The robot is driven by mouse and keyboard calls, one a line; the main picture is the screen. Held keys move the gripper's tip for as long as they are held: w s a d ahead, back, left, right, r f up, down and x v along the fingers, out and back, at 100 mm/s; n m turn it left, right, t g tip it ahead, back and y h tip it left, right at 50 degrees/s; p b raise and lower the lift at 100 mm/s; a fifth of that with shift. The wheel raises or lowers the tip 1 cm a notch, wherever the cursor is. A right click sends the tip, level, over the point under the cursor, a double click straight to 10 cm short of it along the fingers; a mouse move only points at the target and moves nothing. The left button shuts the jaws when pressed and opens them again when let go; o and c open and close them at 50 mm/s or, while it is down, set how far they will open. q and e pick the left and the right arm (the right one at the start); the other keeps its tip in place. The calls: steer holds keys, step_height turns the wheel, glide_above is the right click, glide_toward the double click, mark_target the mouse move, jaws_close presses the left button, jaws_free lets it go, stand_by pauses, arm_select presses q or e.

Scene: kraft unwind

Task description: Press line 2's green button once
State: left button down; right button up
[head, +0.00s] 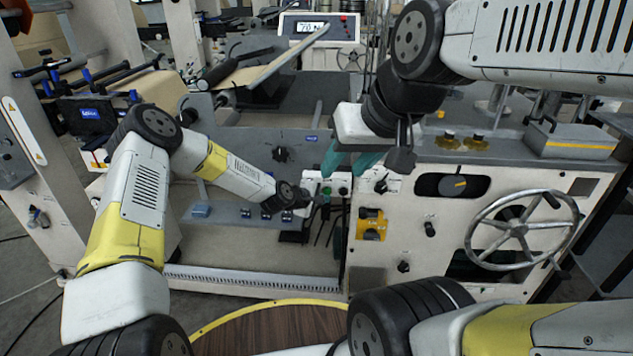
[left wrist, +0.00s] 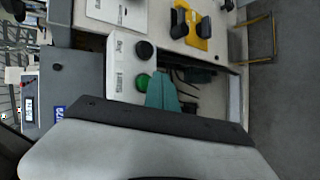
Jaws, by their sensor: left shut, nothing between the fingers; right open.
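A white button box (head: 335,181) is on the front of the machine, and it also fills the middle of the left wrist view (left wrist: 125,72). That view shows a green button (left wrist: 143,81) beside a black one (left wrist: 144,50). I see no readable line number on the box. My left gripper (head: 322,198) is shut and empty, low in front of the box. Its teal fingertips (left wrist: 162,92) lie right beside the green button in the wrist picture; whether they touch it I cannot tell. My right gripper (head: 350,163) is open and empty, just above the box.
A yellow fitting (head: 371,225) sits below right of the box. A display unit (head: 319,27) stands behind. A round wooden top (head: 270,327) is in the foreground.

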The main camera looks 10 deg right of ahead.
arm_select(q)
steer(key=shift+w, duration=0.2)
stand_by(0.4)
steer(key=shift+w+d, duration=0.1)
steer(key=shift+w, duration=0.1)
steer(key=shift+w+d, duration=0.15)
steer(key=shift+w, duration=0.35)
stand_by(0.7)
steer(key=shift+s, duration=0.15)
steer(key=shift+s+a, duration=0.25)
steer(key=shift+s, duration=0.5)
steer(key=shift+s, duration=0.1)
steer(key=shift+s+a, duration=0.25)
steer(key=shift+s, duration=0.5)
steer(key=shift+s+a, duration=0.25)
steer(key=shift+s, duration=0.55)
steer(key=shift+s+a, duration=0.25)
steer(key=shift+s, duration=0.5)
